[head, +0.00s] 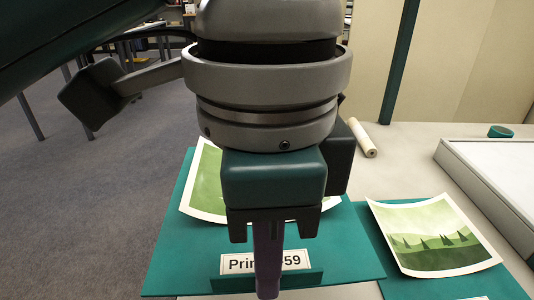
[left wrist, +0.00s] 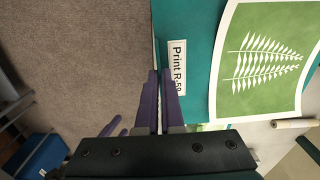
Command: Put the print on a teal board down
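A teal board (head: 170,260) carries a green print with a white fern (left wrist: 262,62), partly hidden behind my arm in the head view. Its label, "Print R-59" (head: 238,264), stands at the front edge above a teal lip. My left gripper (head: 268,285) points down at this lip. In the left wrist view its purple fingers (left wrist: 161,85) are close together along the board's edge, and they look shut on the lip. Small purple shapes beside them (left wrist: 114,127) look like my right gripper's fingers, too small to judge.
A second teal board (head: 450,286) with a green landscape print (head: 432,240) lies to the right on the pale table (head: 400,150). Behind are a paper roll (head: 362,138), a teal tape ring (head: 501,131) and a white-topped box (head: 500,165). Carpet is on the left.

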